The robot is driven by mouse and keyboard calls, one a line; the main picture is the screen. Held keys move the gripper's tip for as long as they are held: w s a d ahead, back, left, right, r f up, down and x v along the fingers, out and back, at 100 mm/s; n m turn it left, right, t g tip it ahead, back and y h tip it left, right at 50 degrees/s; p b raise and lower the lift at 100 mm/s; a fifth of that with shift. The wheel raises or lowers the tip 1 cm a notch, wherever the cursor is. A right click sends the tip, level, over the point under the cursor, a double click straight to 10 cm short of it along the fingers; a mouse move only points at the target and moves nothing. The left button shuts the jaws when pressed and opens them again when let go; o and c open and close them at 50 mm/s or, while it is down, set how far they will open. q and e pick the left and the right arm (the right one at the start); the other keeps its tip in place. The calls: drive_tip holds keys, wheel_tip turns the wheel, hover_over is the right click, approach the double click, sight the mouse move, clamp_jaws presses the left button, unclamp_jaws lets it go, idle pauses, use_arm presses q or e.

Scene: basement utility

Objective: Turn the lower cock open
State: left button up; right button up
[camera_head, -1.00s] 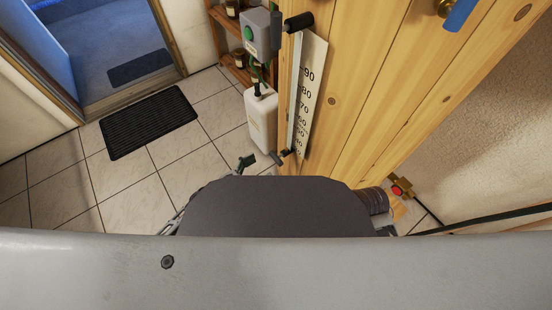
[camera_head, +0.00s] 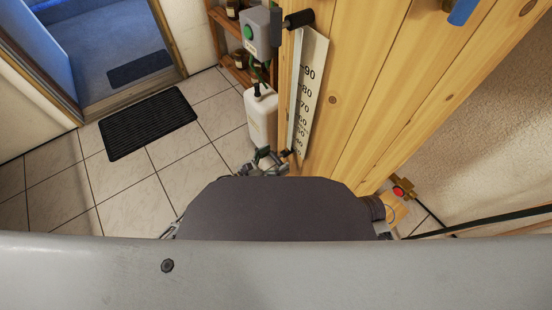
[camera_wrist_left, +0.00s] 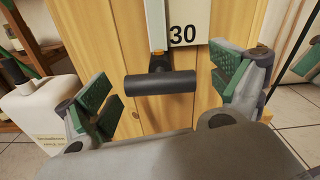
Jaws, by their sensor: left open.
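The lower cock (camera_head: 287,153) sits at the foot of the gauge on the wooden panel. In the left wrist view its black bar handle (camera_wrist_left: 160,82) lies nearly level, below the 30 mark of the white scale. My left gripper (camera_wrist_left: 166,94) is open, with one green-padded finger on each side of the handle. I see gaps between the pads and the handle ends. In the head view the left gripper (camera_head: 266,160) is small and close to the lower cock, partly hidden by my own body. My right gripper is not in view.
The upper cock (camera_head: 299,19) sticks out at the scale's top, beside a grey box (camera_head: 260,34) with a green button. A white canister (camera_head: 261,118) stands left of the panel. A brass valve with a red knob (camera_head: 399,190) is at the right.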

use_arm(q)
drive_tip(key=c, duration=0.9)
drive_tip(key=shift+c, duration=0.3)
